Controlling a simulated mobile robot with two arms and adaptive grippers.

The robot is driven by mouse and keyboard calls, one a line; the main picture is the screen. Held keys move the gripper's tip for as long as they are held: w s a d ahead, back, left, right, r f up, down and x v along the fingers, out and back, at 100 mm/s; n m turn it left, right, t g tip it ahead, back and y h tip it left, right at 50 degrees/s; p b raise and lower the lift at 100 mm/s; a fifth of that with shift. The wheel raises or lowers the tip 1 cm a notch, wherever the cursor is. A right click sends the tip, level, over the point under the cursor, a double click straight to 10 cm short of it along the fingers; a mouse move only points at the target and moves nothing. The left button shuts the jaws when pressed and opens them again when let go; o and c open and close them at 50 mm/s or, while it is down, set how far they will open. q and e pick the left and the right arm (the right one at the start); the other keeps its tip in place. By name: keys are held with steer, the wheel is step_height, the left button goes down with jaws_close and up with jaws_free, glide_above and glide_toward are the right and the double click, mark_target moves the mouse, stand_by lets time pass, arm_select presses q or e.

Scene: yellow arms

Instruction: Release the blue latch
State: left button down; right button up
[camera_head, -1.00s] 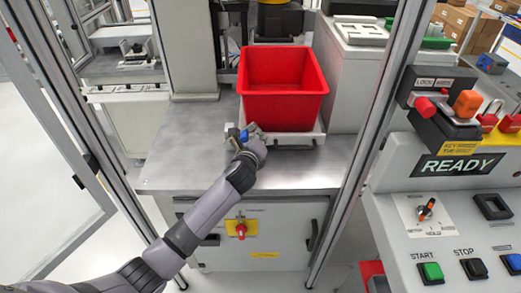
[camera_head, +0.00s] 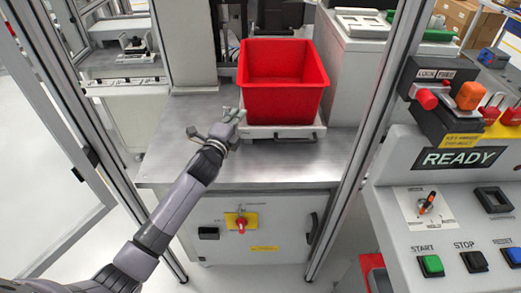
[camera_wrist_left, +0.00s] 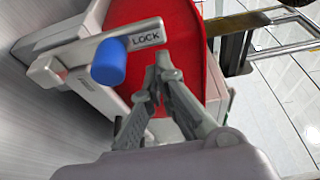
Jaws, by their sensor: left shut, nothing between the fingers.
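The blue latch knob (camera_wrist_left: 108,62) shows in the left wrist view, at the end of a grey lever on a pale block marked LOCK. It is just left of my left gripper (camera_wrist_left: 163,68), apart from it in the picture. The gripper's fingers are closed together with nothing between them. In the head view my left gripper (camera_head: 237,115) is at the left front corner of the pale tray (camera_head: 285,131) under the red bin (camera_head: 283,85). The blue knob cannot be made out there. My right gripper is not in view.
Frame posts (camera_head: 362,150) stand on both sides. A control panel with a READY sign (camera_head: 459,160) is at the right.

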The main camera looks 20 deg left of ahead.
arm_select(q)
steer(key=shift+s+a+r+n, duration=0.1)
steer(key=shift+a+n, duration=0.2)
steer(key=shift+a, duration=0.05)
steer(key=shift+s, duration=0.1)
stand_by(0.5)
